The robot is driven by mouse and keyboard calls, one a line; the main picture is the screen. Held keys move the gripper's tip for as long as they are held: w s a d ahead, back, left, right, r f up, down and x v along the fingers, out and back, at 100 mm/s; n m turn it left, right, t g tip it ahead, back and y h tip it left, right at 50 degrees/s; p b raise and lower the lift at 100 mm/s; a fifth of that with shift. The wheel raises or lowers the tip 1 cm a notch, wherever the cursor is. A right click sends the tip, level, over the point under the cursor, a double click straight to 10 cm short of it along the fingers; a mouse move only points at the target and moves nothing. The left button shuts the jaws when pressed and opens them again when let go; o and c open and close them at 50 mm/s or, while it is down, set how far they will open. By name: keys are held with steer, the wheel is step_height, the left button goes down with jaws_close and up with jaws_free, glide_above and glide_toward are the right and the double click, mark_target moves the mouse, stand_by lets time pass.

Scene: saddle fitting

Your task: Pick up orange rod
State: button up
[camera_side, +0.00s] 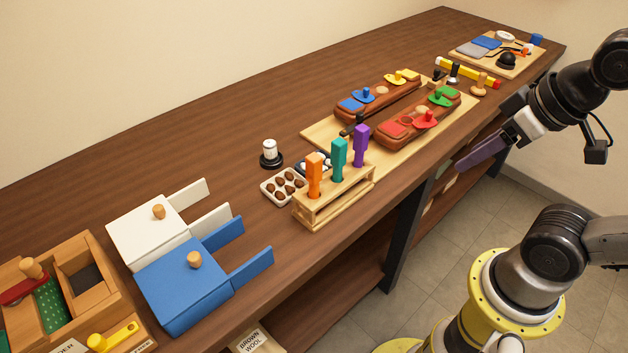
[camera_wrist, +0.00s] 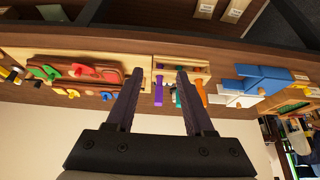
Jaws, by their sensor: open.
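The orange rod (camera_side: 314,175) stands upright in the left end of a wooden rack (camera_side: 335,203). A teal rod (camera_side: 339,158) and a purple rod (camera_side: 361,145) stand in the same rack to its right. My gripper (camera_side: 463,167) is up and to the right of the rack in the side view, apart from it and empty. In the wrist view my gripper (camera_wrist: 155,78) shows two dark fingers spread apart. The orange rod (camera_wrist: 201,92) appears there just right of the right finger, and the purple rod (camera_wrist: 158,92) shows between the fingers.
A tray of brown balls (camera_side: 284,187) and a black-and-white jar (camera_side: 270,153) stand behind the rack. Saddle-like wooden blocks (camera_side: 418,120) with coloured pieces lie to the right. White (camera_side: 148,228) and blue (camera_side: 183,285) boxes stand to the left, with bare table between them and the rack.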

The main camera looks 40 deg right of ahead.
steer(key=shift+o, duration=1)
